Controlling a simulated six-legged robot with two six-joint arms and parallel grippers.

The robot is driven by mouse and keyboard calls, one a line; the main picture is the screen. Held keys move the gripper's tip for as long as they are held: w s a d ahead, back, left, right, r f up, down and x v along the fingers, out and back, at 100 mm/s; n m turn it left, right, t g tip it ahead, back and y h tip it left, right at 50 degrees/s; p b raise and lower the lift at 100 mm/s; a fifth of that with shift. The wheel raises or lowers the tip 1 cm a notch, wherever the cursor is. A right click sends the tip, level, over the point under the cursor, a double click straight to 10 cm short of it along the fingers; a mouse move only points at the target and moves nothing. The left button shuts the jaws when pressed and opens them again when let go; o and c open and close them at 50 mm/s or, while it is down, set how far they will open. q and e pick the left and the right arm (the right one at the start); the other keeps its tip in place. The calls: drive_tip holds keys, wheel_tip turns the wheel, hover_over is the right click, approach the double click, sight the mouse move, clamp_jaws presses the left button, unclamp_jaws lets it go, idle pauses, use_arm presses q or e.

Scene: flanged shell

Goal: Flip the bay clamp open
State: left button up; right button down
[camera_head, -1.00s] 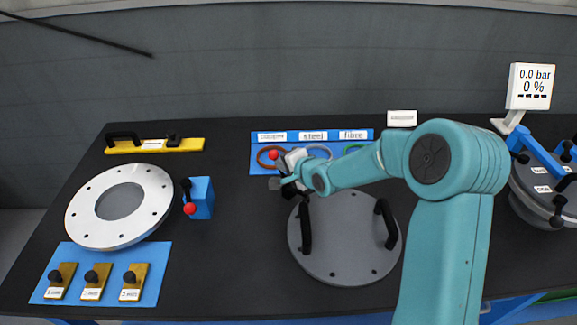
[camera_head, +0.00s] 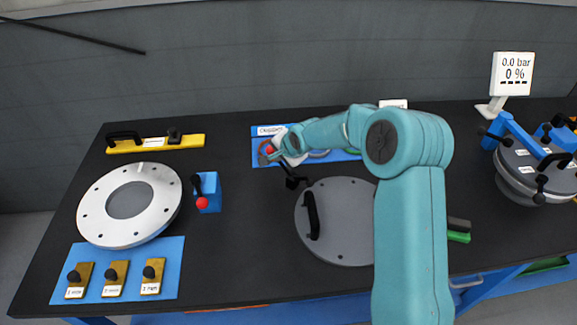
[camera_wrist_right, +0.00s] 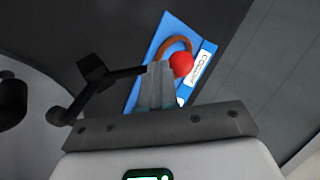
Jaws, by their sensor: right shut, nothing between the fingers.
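A clamp with a black arm (camera_head: 291,178) and a red ball knob (camera_head: 269,151) stands at the upper left of the round grey lid (camera_head: 345,245). I take it for the bay clamp; its base is hidden. My right gripper (camera_head: 272,157) is at the red knob. In the right wrist view the fingers (camera_wrist_right: 157,84) are shut and empty. The red knob (camera_wrist_right: 181,64) shows just right of the fingertips, and the black arm (camera_wrist_right: 100,92) reaches out to their left. I cannot tell whether they touch. My left gripper is not in view.
A second red-knobbed clamp on a blue block (camera_head: 208,190) stands beside the white flange ring (camera_head: 92,222). A blue gasket mat (camera_head: 259,131) lies behind my gripper. A blue-armed vessel (camera_head: 520,165) stands at the right.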

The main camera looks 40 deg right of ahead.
drive_tip(key=w+f+g, duration=0.1)
drive_tip(key=w+f+g+b, duration=0.1)
drive_tip(key=g, duration=0.1)
drive_tip(key=shift+a+f+h, duration=0.1)
drive_tip(key=shift+f+h, duration=0.1)
drive_tip(key=shift+h, duration=0.1)
drive_tip(key=shift+w+a+f+b, duration=0.15)
drive_tip(key=shift+w+f+b, duration=0.25)
drive_tip(key=shift+b, duration=0.45)
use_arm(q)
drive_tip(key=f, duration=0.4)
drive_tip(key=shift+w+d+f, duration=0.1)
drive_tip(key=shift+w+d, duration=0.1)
use_arm(e)
drive_tip(key=shift+r, duration=0.1)
drive_tip(key=shift+w+a, duration=0.1)
drive_tip(key=shift+a, duration=0.05)
drive_tip(key=shift+r, duration=0.1)
